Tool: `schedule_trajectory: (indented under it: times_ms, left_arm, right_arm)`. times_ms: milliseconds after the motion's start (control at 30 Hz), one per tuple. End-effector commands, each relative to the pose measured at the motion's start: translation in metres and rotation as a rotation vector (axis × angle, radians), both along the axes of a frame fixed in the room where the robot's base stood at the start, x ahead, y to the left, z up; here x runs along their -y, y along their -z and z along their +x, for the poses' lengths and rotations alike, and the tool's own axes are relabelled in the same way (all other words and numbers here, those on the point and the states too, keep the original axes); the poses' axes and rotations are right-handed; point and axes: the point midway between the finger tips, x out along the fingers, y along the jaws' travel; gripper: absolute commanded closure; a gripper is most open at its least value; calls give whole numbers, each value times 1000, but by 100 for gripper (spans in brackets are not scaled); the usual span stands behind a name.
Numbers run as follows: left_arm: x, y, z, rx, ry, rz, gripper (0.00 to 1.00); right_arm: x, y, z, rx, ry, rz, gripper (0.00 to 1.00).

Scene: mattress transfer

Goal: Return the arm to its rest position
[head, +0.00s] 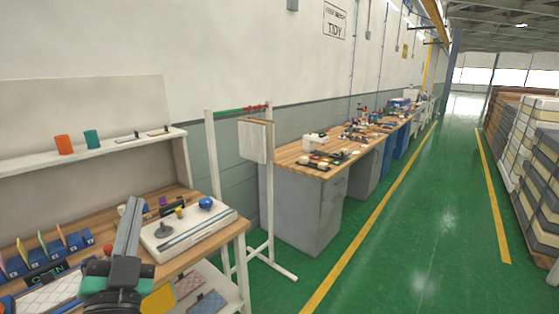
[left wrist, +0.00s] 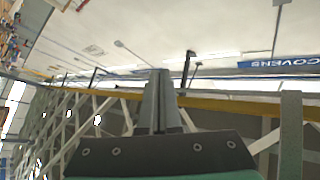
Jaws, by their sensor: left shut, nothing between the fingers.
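My left gripper (head: 131,215) rises from the bottom left of the head view, in front of the near workbench. Its fingers are together and point up, with nothing between them. In the left wrist view the shut fingers (left wrist: 160,80) stand against the ceiling and roof beams, clear of any object. My right gripper is in neither view.
The near wooden workbench (head: 238,227) holds a white board (head: 165,240) with a blue ball (head: 206,203), and small blue bins (head: 75,241). A white stand (head: 271,210) is beside it. Further benches (head: 280,156) line the wall. Stacked mattresses (head: 520,150) are right; the green aisle is clear.

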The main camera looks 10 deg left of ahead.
Motion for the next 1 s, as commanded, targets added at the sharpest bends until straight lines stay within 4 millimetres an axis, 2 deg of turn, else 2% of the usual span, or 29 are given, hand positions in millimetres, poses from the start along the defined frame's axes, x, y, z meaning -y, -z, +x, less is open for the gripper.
schedule_trajectory:
  times_ms: [33,100,200,267,300,333,367,400,667,1000]
  left_arm:
    - [23,-39,-14,97,93,-48,100]
    - [51,-83,-38,214,232,-119,100]
    - [83,-130,-77,353,438,-211,100]
    - [99,-152,-104,424,572,-263,100]
    - [109,-161,-124,459,681,-307,100]
    - [120,-161,-136,463,782,-353,100]
    - [130,-155,-131,423,873,-430,100]
    - [127,-185,-128,423,865,-444,100]
    - [126,-286,-126,422,855,-437,100]
    - [125,-452,-126,422,853,-437,100]
  right_arm:
    - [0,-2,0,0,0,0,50]
    - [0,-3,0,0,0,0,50]
    - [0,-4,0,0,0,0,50]
    - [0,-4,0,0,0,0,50]
    - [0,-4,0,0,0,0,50]
    - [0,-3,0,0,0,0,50]
    - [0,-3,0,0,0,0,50]
    - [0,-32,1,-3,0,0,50]
    - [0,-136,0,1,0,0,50]
    - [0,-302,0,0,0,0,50]
